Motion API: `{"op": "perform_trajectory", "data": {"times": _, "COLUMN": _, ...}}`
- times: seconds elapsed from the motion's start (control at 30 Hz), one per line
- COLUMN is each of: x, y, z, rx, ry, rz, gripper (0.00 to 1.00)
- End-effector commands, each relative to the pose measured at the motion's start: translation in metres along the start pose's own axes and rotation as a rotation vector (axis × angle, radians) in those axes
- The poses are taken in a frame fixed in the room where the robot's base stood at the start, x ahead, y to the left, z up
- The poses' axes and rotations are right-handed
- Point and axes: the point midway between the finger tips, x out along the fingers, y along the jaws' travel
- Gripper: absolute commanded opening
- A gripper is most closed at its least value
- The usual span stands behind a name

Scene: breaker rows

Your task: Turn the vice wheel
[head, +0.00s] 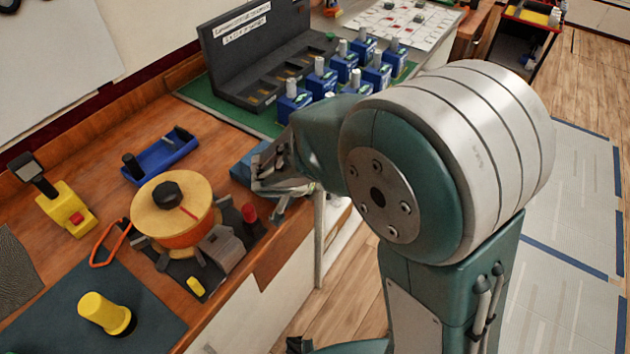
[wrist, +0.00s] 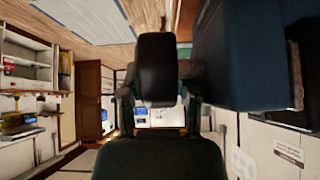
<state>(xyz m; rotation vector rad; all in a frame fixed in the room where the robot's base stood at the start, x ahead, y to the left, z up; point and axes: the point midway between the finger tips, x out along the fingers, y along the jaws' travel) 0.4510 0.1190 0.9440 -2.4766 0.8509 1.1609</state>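A round, wood-coloured wheel (head: 172,205) with a dark central knob and a red line on top sits on the bench at left in the head view. It looks like the vice wheel. A grey block (head: 222,247) and a small red-topped post (head: 249,213) stand at its right. My gripper (head: 268,183) is right of the wheel, near the bench's front edge, apart from it and partly hidden by my arm. In the wrist view, dark gripper parts (wrist: 157,75) fill the middle, and the wheel does not show. I cannot tell whether the gripper is open.
A blue tray (head: 160,157) lies behind the wheel; a yellow box with a red button (head: 68,208) stands left. A yellow cylinder (head: 105,313) sits on a dark mat in front. Several blue breakers (head: 293,103) stand by a dark rack (head: 255,55) at the back.

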Motion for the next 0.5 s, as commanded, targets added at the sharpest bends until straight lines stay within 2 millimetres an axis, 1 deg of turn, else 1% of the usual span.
{"op": "perform_trajectory", "data": {"times": 0.13, "x": -0.005, "y": -0.001, "z": 0.000, "rx": -0.001, "ry": 0.001, "rz": -0.005, "gripper": 0.51}}
{"op": "perform_trajectory", "data": {"times": 0.23, "x": -0.017, "y": -0.002, "z": 0.000, "rx": -0.001, "ry": 0.002, "rz": -0.008, "gripper": 0.51}}
{"op": "perform_trajectory", "data": {"times": 0.5, "x": -0.073, "y": -0.002, "z": 0.000, "rx": 0.000, "ry": 0.001, "rz": -0.008, "gripper": 0.51}}
